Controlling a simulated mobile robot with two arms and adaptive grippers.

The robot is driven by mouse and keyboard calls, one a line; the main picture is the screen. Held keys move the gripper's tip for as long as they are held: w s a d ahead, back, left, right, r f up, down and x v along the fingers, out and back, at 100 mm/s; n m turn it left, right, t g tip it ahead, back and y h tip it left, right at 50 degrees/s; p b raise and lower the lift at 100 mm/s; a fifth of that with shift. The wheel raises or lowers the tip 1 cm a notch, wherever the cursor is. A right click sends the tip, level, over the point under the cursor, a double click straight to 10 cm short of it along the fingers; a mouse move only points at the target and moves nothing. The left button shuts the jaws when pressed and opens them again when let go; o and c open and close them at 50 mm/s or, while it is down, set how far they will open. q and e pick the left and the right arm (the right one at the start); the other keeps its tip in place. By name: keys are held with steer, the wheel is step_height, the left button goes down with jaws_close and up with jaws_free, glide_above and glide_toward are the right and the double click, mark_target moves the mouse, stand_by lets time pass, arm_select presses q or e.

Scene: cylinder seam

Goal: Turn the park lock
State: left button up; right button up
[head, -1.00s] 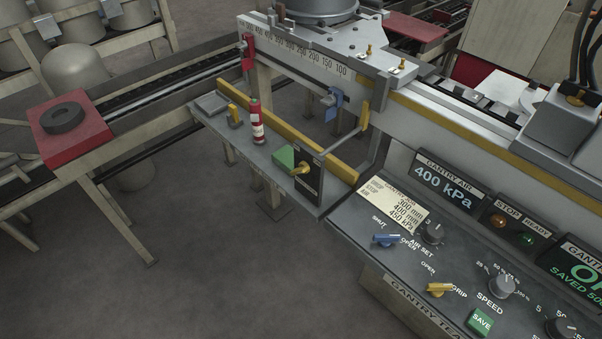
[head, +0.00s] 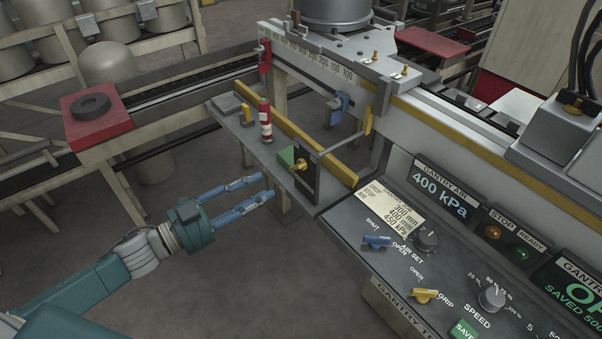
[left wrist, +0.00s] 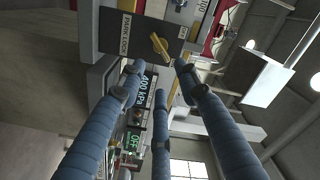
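The park lock is a small yellow knob (head: 297,165) on a dark upright plate (head: 306,185) at the end of the grey shelf. In the left wrist view the yellow knob (left wrist: 160,46) sits on the plate labelled "PARK LOCK", just past my fingertips, and lies slanted. My left gripper (head: 265,188) has blue fingers, spread apart and empty. It is left of the plate, pointing at it, with a gap between. My left gripper also shows from behind in the left wrist view (left wrist: 158,86). My right gripper is in neither view.
The gantry control panel (head: 345,225) with blue and yellow levers stands right of the plate. A red and white bottle (head: 265,120) and a green block (head: 286,157) are on the shelf. A red stand with a dark ring (head: 90,106) is at left. The floor below is clear.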

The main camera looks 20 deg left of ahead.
mark_target(295, 169)
arm_select(q)
steer(key=p+x, duration=0.2)
steer(key=x, duration=0.7)
steer(key=shift+w, duration=0.4)
steer(key=shift+w+d+f, duration=0.1)
steer(key=shift+w+d, duration=0.2)
steer(key=shift+d, duration=0.05)
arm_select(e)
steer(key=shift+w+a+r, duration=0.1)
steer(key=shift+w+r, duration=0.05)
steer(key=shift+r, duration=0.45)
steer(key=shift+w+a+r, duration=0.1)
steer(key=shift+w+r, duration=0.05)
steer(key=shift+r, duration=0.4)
arm_select(q)
jaws_close()
